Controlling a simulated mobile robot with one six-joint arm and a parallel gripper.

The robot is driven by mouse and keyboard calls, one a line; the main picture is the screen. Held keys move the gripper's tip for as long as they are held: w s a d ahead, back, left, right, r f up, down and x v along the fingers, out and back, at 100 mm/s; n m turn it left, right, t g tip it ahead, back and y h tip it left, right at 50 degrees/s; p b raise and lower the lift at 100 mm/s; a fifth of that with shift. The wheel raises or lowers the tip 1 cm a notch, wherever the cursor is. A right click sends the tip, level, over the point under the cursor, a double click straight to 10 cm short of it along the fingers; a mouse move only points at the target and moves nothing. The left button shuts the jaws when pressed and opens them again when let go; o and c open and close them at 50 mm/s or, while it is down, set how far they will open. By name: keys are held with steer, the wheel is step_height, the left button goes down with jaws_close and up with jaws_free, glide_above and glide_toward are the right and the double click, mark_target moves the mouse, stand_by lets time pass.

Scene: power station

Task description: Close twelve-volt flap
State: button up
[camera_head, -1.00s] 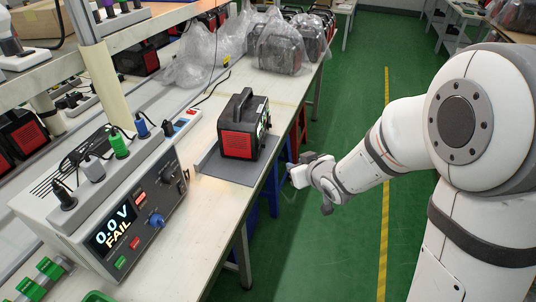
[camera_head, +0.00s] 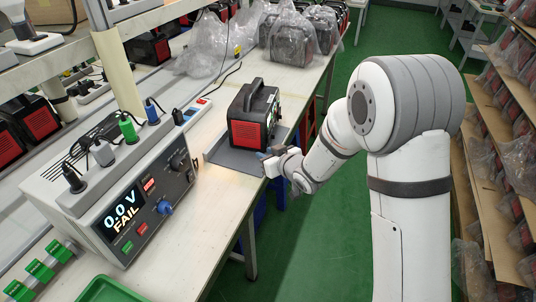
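A black power station with red side panels and a top handle (camera_head: 247,132) stands upright on a grey mat (camera_head: 226,155) on the workbench. Its front faces right, toward my arm, and is seen only at a steep angle. The twelve-volt flap cannot be made out. My gripper (camera_head: 268,158) is at the lower front corner of the power station, close to it. I cannot tell whether it touches, or whether its fingers are open or shut.
A tester (camera_head: 125,200) reading "0.0 V FAIL" stands on the bench at the left, with plugs on top. Bagged power stations (camera_head: 290,42) stand farther back. Shelves with more units (camera_head: 510,130) line the right. The green floor (camera_head: 325,235) between is clear.

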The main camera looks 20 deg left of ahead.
jaws_close()
stand_by(0.3)
steer(key=c, duration=0.6)
jaws_free()
steer(key=o, duration=0.6)
steer(key=shift+s+d+r, duration=0.1)
steer(key=shift+d, duration=0.05)
steer(key=v, duration=0.7)
steer(key=shift+s, duration=0.2)
steer(key=shift+d, duration=0.15)
